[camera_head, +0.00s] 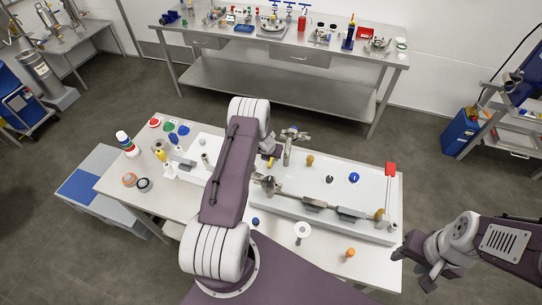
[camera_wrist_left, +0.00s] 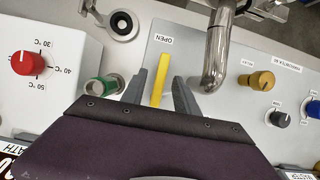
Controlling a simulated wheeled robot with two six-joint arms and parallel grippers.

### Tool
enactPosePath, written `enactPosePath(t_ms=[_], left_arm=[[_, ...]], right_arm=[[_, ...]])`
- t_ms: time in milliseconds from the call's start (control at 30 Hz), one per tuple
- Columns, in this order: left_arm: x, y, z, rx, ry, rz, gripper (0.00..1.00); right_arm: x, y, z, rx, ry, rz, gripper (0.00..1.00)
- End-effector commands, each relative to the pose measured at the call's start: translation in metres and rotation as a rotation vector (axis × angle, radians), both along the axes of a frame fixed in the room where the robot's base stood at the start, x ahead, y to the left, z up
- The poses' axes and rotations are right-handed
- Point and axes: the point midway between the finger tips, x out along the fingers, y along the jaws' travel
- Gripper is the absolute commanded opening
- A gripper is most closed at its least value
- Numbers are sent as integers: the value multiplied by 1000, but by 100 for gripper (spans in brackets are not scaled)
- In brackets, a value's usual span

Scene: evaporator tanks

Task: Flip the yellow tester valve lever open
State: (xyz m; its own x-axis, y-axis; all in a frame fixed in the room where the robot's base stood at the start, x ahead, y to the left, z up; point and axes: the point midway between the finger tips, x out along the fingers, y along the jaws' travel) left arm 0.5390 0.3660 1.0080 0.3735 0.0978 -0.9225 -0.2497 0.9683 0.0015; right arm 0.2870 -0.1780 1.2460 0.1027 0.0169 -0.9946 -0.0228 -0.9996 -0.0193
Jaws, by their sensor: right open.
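The yellow tester valve lever (camera_wrist_left: 160,78) shows in the left wrist view as a narrow upright bar on a light grey panel, below an OPEN label (camera_wrist_left: 160,40). My left gripper (camera_wrist_left: 159,74) is open, with one finger on each side of the lever. Gaps show between the lever and both fingers. The lever's lower end is hidden behind the gripper body. In the head view, my left arm reaches over the bench and hides most of its gripper. My right gripper (camera_head: 413,270) is open and empty, off the bench's right end.
A bent metal pipe (camera_wrist_left: 216,50) stands close right of the lever. A yellow knob (camera_wrist_left: 262,80) is to the right. A red-topped post (camera_head: 390,170) stands at the bench's right end.

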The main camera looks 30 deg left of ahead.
Motion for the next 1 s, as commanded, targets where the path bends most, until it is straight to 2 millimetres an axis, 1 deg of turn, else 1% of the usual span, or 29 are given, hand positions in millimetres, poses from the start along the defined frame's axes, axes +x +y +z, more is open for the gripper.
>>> enactPosePath(t_ms=[133,233,333,400,533,600,700,1000], left_arm=[[-2,-1,5,0,0,0,36],[-8,-2,16,0,-1,1,36],[-16,-4,40,0,-2,0,36],[-21,-6,57,0,-2,1,36],[-29,-8,77,1,-1,0,36],[-31,-8,82,1,-1,0,36],[-33,-9,84,1,0,0,36],[-33,-9,83,0,0,0,36]], right_arm=[[0,0,-7,0,0,0,45],[0,0,-16,0,0,0,45],[0,0,-17,0,0,0,45],[0,0,-13,0,0,0,45],[0,0,-9,0,0,0,45],[0,0,-8,0,0,0,45],[0,0,-8,0,0,0,45],[0,0,-9,0,0,0,45]])
